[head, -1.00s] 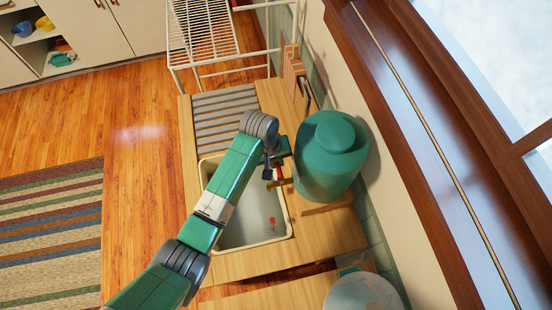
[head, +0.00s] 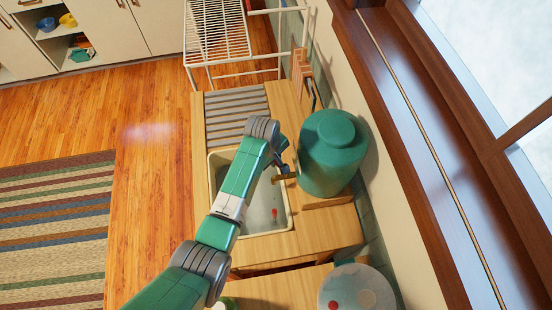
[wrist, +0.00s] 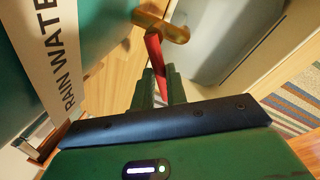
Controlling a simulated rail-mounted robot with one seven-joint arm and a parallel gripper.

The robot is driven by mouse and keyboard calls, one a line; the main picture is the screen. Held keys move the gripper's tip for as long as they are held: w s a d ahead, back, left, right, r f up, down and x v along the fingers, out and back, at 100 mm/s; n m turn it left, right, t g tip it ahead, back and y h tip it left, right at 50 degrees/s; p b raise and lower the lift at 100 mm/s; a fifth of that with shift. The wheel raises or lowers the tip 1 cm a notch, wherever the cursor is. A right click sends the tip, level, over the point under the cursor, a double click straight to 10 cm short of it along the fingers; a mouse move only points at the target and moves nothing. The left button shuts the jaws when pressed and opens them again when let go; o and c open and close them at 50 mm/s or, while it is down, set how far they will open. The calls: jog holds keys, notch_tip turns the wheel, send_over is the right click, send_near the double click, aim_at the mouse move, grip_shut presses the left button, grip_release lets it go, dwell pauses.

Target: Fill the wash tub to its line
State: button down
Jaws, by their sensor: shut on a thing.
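The green tank (head: 333,160) stands on the wooden counter by the wall, with a "RAIN WATER" label in the wrist view (wrist: 62,50). Its brass tap (head: 285,175) points out over the wash tub; it also shows in the wrist view (wrist: 168,28). My gripper (wrist: 160,82) is shut on the tap's red lever (wrist: 154,50). In the head view my gripper (head: 283,160) is beside the tap, partly hidden. The cream wash tub (head: 290,218) is set in the counter, partly covered by my arm. A small red mark (head: 274,212) shows inside. I cannot make out a stream or the water level.
A slatted grey drainboard (head: 236,112) lies behind the tub, and a white wire rack (head: 222,40) stands beyond. A round pale lid-like thing (head: 357,290) is at the front right. The striped rug (head: 55,225) and wooden floor at left are clear.

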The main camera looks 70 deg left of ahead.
jog(key=shift+s+d+n, duration=0.1)
jog(key=shift+s+n, duration=0.05)
jog(key=shift+n, duration=0.55)
jog(key=c, duration=1.4)
grip_release()
notch_tip(320, 180, up, 8)
jog(key=s, duration=0.1)
jog(key=shift+s+d+f, duration=0.15)
jog(key=shift+s+d, duration=0.05)
jog(key=shift+d, duration=0.25)
dwell(4.6)
